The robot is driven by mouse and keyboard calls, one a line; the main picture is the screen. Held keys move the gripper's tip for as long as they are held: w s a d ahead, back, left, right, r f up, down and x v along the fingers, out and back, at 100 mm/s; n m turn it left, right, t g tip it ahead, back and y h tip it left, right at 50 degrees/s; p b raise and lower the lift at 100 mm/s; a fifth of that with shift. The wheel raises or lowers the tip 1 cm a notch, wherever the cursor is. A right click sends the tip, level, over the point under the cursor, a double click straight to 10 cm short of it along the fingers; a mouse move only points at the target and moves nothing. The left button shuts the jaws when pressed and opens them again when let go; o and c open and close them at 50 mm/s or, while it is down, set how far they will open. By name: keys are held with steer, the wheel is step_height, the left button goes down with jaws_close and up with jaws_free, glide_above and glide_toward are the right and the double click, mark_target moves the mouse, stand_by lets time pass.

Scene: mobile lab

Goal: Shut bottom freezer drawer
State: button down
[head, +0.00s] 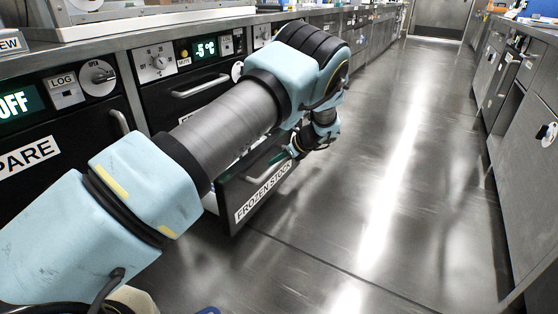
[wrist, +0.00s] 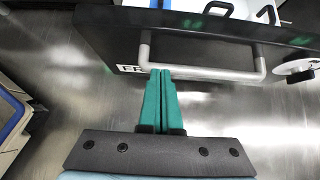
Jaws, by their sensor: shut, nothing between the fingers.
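The bottom freezer drawer (head: 262,193), labelled FROZEN STOCK, stands pulled out into the aisle from the left-hand row of units. In the wrist view its dark front (wrist: 105,40) runs across the top, with a grey bar handle (wrist: 215,72) and part of the label. My gripper (wrist: 160,73) has its two teal fingers together with nothing between them. The fingertips are at the left part of the handle; I cannot tell whether they touch it. In the head view my arm hides much of the drawer, and the gripper is hard to make out beside its front.
Above the drawer is a panel with a -5°C display (head: 206,48) and a closed upper drawer handle (head: 200,86). White and blue-edged items show inside the open drawer. The shiny floor (head: 385,190) is clear down the aisle. Grey cabinets (head: 520,130) line the right side.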

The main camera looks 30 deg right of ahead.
steer(key=w+a+f, duration=0.1)
steer(key=w+a+f+b, duration=0.1)
steer(key=w, duration=0.1)
steer(key=w+a+f+b, duration=0.1)
steer(key=w, duration=0.1)
steer(key=shift+w+f, duration=0.25)
steer(key=shift+f, duration=0.1)
steer(key=shift+w+a+r, duration=0.1)
steer(key=shift+w+a, duration=0.25)
steer(key=shift+w, duration=0.2)
steer(key=shift+w+a, duration=0.1)
